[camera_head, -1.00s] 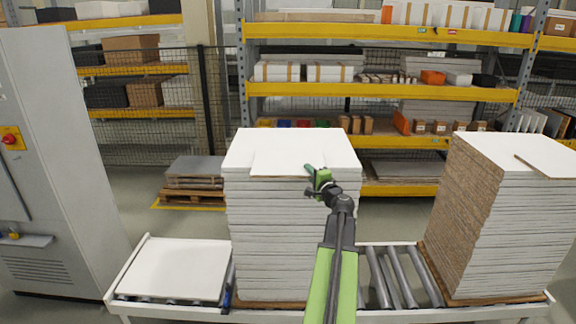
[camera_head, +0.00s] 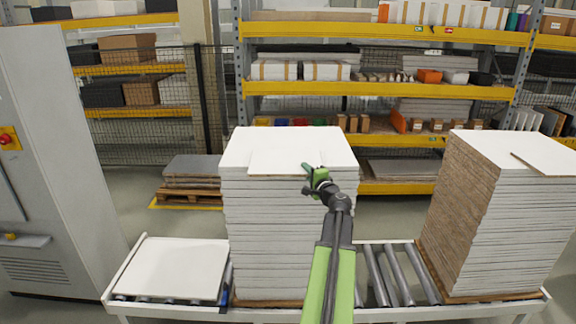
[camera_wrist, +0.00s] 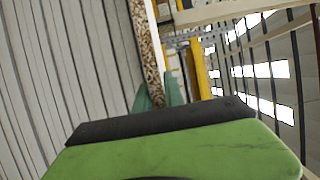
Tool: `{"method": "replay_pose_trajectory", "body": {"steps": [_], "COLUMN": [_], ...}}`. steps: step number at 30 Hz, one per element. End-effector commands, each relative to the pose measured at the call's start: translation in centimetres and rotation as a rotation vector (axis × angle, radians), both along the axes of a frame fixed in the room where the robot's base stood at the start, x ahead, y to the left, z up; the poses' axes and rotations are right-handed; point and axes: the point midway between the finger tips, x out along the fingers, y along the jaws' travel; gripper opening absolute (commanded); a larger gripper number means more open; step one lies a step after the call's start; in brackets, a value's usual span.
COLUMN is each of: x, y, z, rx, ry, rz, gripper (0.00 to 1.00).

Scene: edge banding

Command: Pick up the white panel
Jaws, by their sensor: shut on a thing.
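A white panel (camera_head: 280,156) lies at the top of the middle stack of white panels (camera_head: 265,215). Its front edge reaches slightly past the stack's front; I cannot tell whether it rests flat or is a little raised. My gripper (camera_head: 311,172) is at the panel's front right corner, with its green fingers shut on the edge. In the wrist view the panel's speckled chipboard edge (camera_wrist: 148,50) runs in between the green fingers (camera_wrist: 160,92). The layered sides of the stack fill the left of that view.
A roller conveyor (camera_head: 385,275) carries the stack. A low white panel (camera_head: 175,268) lies at left, and a tall stack (camera_head: 500,210) stands at right with one panel askew on top. A grey cabinet (camera_head: 55,150) is at far left. Yellow shelving (camera_head: 380,90) stands behind.

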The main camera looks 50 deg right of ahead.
Motion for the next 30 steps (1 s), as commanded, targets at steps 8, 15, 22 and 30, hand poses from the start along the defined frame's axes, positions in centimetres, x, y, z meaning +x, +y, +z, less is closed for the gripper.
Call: {"method": "replay_pose_trajectory", "body": {"steps": [8,15,22,30], "x": [0.0,-0.1,-2.4,-6.0], "y": [0.0,0.0,-3.0,-7.3], "z": [1.0,4.1,6.8,10.1], "rx": [0.001,0.001,0.001,0.001], "ry": [-0.002,-0.002,-0.002,-0.002], "rz": [0.0,-0.001,-0.005,-0.003], "gripper": [0.0,0.0,0.0,0.0]}}
